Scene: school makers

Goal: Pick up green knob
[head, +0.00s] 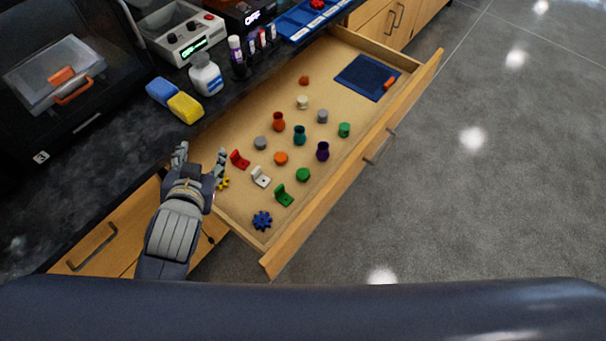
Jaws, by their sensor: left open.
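Two green round pieces lie in the open drawer (225,120). One green knob-like piece (302,175) is near the drawer's middle front. The other green piece (344,130) is farther back, near the front panel, and looks a little taller. I cannot tell for certain which is the green knob. My left gripper (201,155) is open and empty, at the drawer's left edge by the counter, to the left of both green pieces and apart from them. My right gripper is not in view.
Around them lie red, white and green brackets (284,195), small vases (300,135), grey and orange discs, a blue gear (262,220) and a blue mat (366,77). The dark counter (110,160) edge runs close to my left gripper. A sponge (185,107) and bottle (206,75) stand there.

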